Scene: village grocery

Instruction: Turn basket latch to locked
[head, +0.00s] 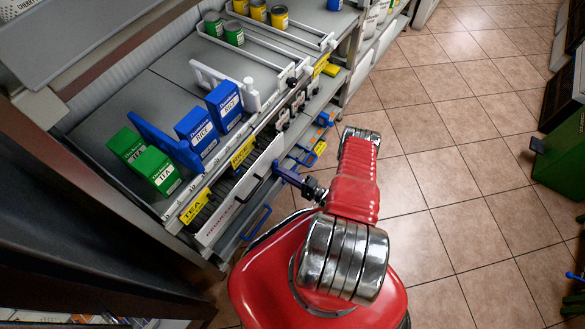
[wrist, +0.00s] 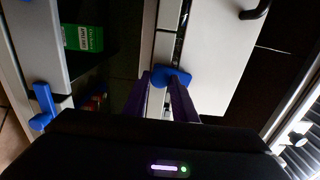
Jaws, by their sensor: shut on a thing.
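My gripper (head: 279,168) reaches left from my red arm to the front edge of the lower shelf in the head view. In the wrist view its two dark purple fingers (wrist: 166,92) are shut on a blue latch (wrist: 172,76). The latch has a rounded end and sits at the seam beside a white front panel (wrist: 212,60). In the head view the held latch is hidden by the gripper. Its lower part is covered by the fingers, so I cannot tell whether it is locked.
Another blue latch (wrist: 43,105) is at left in the wrist view, near a green box (wrist: 84,38). A black handle (wrist: 256,10) juts from the white panel. Blue rice boxes (head: 196,131) and green tea boxes (head: 157,171) stand on the shelf above.

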